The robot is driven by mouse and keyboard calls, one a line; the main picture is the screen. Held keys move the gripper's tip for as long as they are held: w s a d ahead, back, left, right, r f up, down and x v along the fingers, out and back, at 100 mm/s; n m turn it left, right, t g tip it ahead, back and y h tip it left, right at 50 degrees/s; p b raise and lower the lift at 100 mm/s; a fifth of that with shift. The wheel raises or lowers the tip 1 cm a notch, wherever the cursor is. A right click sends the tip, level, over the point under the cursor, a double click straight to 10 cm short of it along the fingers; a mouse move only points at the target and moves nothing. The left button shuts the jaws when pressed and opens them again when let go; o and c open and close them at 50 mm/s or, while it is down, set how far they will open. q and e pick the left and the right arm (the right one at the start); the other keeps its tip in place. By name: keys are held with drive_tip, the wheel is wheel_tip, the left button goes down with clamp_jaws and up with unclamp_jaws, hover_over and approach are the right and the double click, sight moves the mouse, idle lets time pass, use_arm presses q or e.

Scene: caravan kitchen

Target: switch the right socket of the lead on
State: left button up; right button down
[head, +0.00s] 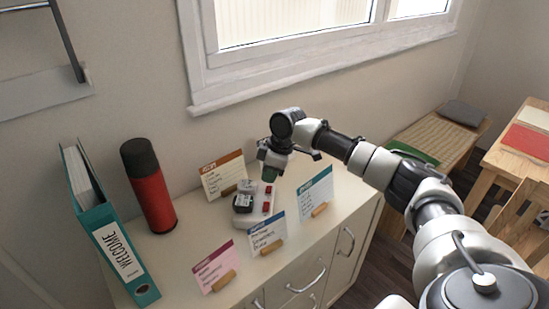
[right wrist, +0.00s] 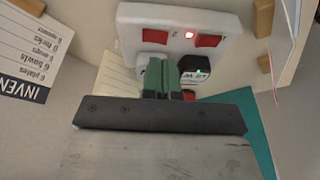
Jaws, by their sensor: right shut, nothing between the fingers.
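The lead (head: 254,216) is a white socket block lying on the cabinet top, with two red switches (head: 268,198). A black plug (head: 243,203) and a white plug (head: 247,186) sit in it. In the right wrist view the lead (right wrist: 180,18) shows a left red switch (right wrist: 158,37), a right red switch (right wrist: 208,41) and a small lit lamp between them. The switches' tilt is unclear. My left gripper is out of view.
Several cards on wooden stands surround the lead: orange-topped (head: 223,178), teal (head: 315,194), blue (head: 265,233) and pink (head: 214,267). A red flask (head: 152,192) and a teal binder (head: 122,262) stand left. The window sill (head: 290,81) is behind.

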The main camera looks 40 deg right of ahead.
sight(268, 190)
wheel_tip(268, 190, down, 2)
drive_tip(key=shift+s+f, duration=0.1)
drive_tip(key=shift+s, duration=0.05)
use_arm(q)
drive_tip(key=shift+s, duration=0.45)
use_arm(e)
drive_tip(key=shift+f, duration=0.35)
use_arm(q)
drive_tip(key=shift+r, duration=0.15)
use_arm(e)
drive_tip(key=shift+s+a+p, duration=0.15)
drive_tip(key=shift+p, duration=0.45)
drive_tip(key=shift+f, duration=0.25)
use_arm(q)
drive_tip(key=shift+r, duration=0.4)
use_arm(e)
drive_tip(key=shift+t, duration=0.3)
